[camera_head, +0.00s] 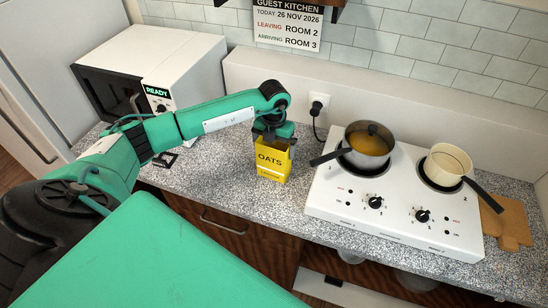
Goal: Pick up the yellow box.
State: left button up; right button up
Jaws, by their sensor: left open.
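A yellow box (271,167) labelled "OATS" stands upright on the speckled counter, between the microwave and the hob. My left arm reaches in from the left, and my left gripper (273,138) points down at the top of the box. The gripper is open. Its fingertips are at the box's upper edge and partly hidden, so I cannot tell whether they touch it. My right gripper is not in view.
A white two-burner hob (340,201) stands right of the box, holding a grey pot (369,158) whose handle points toward the box, and a cream pan (446,163). A microwave (196,75) reading "READY" stands left. A wooden board (507,222) lies far right.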

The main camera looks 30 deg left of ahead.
pick_arm(q)
jog(key=c, duration=1.1)
jog(key=shift+r, duration=0.2)
notch_tip(320, 180, up, 19)
jog(key=b, duration=0.6)
jog(key=shift+r, duration=0.3)
jog(key=o, duration=0.9)
jog(key=shift+c, duration=0.2)
jog(key=c, duration=0.8)
